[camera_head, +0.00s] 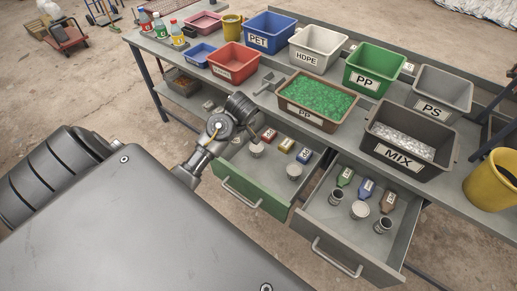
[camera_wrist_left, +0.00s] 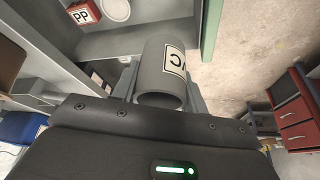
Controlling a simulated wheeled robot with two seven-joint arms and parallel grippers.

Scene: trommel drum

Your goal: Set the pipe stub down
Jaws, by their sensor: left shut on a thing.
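A grey pipe stub (camera_wrist_left: 163,72) with a white label, on which a "C" can be read, is in the left wrist view. My left gripper (camera_wrist_left: 160,90) is shut on it, with a finger at each side and its round open end towards the camera. In the head view my left wrist (camera_head: 222,122) is at the left end of the open green-fronted drawer (camera_head: 248,187); the stub cannot be made out clearly there. Whether the stub touches anything below is not clear. My right gripper is not in view.
A second open drawer (camera_head: 345,235) holds bottles and cups.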

